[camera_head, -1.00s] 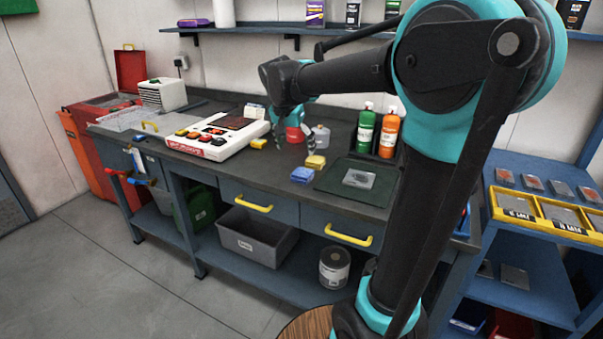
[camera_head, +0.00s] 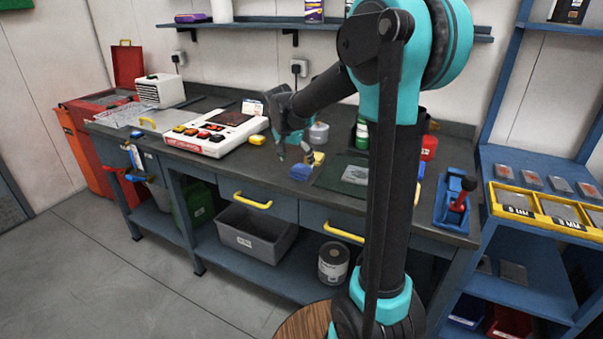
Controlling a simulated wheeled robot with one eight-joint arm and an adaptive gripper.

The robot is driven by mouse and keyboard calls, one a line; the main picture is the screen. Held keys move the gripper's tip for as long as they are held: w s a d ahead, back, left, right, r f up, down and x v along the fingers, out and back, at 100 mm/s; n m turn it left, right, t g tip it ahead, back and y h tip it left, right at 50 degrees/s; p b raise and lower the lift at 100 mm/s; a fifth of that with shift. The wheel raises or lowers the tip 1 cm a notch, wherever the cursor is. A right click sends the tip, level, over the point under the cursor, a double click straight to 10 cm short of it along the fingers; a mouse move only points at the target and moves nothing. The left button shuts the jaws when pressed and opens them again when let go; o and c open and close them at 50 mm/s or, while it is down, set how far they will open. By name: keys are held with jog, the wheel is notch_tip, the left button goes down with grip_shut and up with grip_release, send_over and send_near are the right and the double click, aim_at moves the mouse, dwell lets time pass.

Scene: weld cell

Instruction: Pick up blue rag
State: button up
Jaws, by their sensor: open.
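The blue rag (camera_head: 301,173) is a small folded pad lying on the dark workbench top (camera_head: 240,168), near its front edge. My gripper (camera_head: 294,155) points down just behind and above the rag, with its fingers apart and nothing seen between them. The gap between fingers and rag is small; I cannot tell whether they touch. A yellow folded pad (camera_head: 318,158) lies just behind the rag to the right, partly hidden by my gripper.
A grey can (camera_head: 319,134) stands behind my gripper. My arm hides part of the bench's right side.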

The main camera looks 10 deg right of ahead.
aim_at(301, 169)
jog(key=shift+d+x, duration=0.15)
jog(key=shift+x, duration=1.15)
jog(key=shift+d+x, duration=0.15)
jog(key=shift+x, duration=1.15)
jog(key=shift+s+r, duration=0.1)
jog(key=c, duration=1.2)
notch_tip(301, 169, up, 20)
